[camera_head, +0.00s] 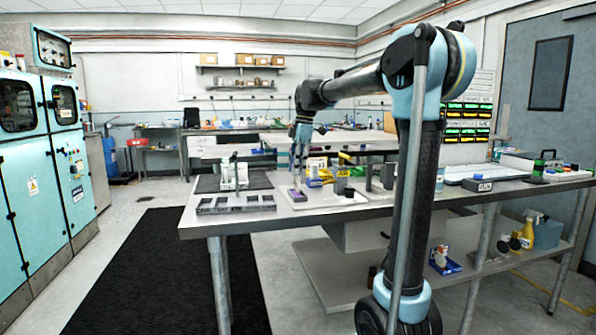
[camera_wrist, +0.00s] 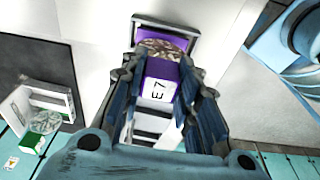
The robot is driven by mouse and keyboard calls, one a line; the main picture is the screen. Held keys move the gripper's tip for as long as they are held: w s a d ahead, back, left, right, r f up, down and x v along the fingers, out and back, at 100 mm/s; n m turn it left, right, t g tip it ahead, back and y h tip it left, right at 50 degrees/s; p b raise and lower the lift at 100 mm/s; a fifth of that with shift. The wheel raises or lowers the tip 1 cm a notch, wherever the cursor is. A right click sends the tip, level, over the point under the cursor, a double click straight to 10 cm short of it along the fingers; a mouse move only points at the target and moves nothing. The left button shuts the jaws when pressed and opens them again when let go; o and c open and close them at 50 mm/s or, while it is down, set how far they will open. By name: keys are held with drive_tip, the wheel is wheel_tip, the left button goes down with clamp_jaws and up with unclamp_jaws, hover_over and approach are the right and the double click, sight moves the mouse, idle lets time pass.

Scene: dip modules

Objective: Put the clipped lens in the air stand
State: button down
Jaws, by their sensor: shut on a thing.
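My gripper (camera_wrist: 157,75) reaches down over the bench, and its two dark blue fingers are closed around a purple block (camera_wrist: 155,70) with a white E7 label. A grey, speckled round top shows at the block's far end, beside a dark-edged frame. I cannot tell from its shape whether this block is the clipped lens. In the head view my gripper (camera_head: 295,168) is above the purple block (camera_head: 298,195), at the left part of a white tray (camera_head: 325,204). I cannot make out which item is the air stand.
A grey slotted rack (camera_head: 236,204) lies at the bench's front left edge. Small blocks and posts stand right of my gripper. In the wrist view, a green block (camera_wrist: 31,143) with a speckled top lies at left, and a blue ringed object (camera_wrist: 290,55) is at upper right.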

drive_tip(key=shift+f, duration=0.35)
drive_tip(key=c, duration=1.2)
unclamp_jaws()
drive_tip(key=r, duration=0.4)
drive_tip(key=d+r, duration=0.1)
drive_tip(key=r, duration=0.7)
drive_tip(key=shift+w+d, duration=0.25)
drive_tip(key=shift+d, duration=0.15)
drive_tip(key=s+d+f+m+t+h, duration=0.1)
drive_tip(key=s+d+f+m, duration=0.55)
drive_tip(key=s+f, duration=0.25)
drive_tip(key=s+d+f+m+t, duration=0.1)
drive_tip(key=s+d+f+m, duration=0.4)
drive_tip(key=s+d+f, duration=0.25)
drive_tip(key=s+d+f+m, duration=0.2)
drive_tip(key=s+f+m, duration=0.1)
drive_tip(key=s+f, duration=0.2)
drive_tip(key=s+d+f+m, duration=0.1)
drive_tip(key=s+f+m, duration=0.2)
drive_tip(key=f, duration=0.7)
drive_tip(key=s+d+f+m, duration=0.2)
drive_tip(key=s+f+m, duration=0.1)
drive_tip(key=s+f, duration=0.4)
drive_tip(key=shift+s+d+f+m+t+h, duration=0.25)
drive_tip(key=shift+s+d+t+h, duration=0.1)
drive_tip(key=shift+s+t+h, duration=0.05)
